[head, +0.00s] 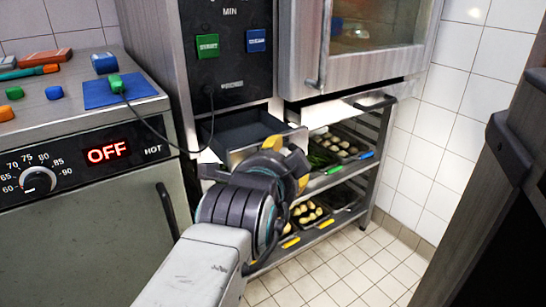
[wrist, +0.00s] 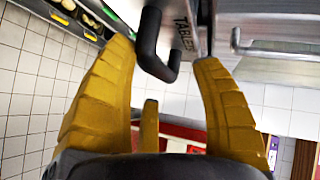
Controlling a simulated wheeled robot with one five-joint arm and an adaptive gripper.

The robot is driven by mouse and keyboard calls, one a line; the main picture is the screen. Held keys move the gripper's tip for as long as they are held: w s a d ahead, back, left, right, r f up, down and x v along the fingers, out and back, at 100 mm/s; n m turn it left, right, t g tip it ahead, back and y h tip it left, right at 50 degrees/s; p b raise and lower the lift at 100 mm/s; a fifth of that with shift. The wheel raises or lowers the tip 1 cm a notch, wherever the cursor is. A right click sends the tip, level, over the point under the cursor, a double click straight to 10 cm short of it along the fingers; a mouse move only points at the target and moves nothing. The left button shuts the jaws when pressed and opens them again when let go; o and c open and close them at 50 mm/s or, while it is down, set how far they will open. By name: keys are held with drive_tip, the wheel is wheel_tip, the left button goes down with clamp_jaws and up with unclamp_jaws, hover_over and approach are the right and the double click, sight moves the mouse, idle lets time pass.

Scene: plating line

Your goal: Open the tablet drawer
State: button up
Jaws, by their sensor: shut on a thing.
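The tablet drawer (head: 240,133) is below the black control panel in the head view. It stands pulled out, with its dark inside showing from above. Its metal front carries a "TABLETS" label (wrist: 184,33) in the wrist view. The dark bar handle (wrist: 152,45) is between my two yellow fingers there. My gripper (head: 287,163) is at the drawer front and shut on the handle; it also shows in the wrist view (wrist: 165,62). My arm and gripper hide the handle in the head view.
A rack (head: 350,170) with trays of food stands right of the drawer, under the oven door (head: 370,50). A counter unit (head: 85,150) with an "OFF" display is at the left. A dark cabinet edge (head: 490,180) is at the right. Tiled floor is clear between.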

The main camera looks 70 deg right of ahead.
drive_tip(key=w+v, duration=0.1)
drive_tip(key=v, duration=0.5)
drive_tip(key=shift+s+f+p, duration=0.35)
drive_tip(key=shift+s+p, duration=0.1)
drive_tip(key=shift+s, duration=0.05)
drive_tip(key=shift+a, duration=0.1)
drive_tip(key=shift+f, duration=0.1)
idle(0.9)
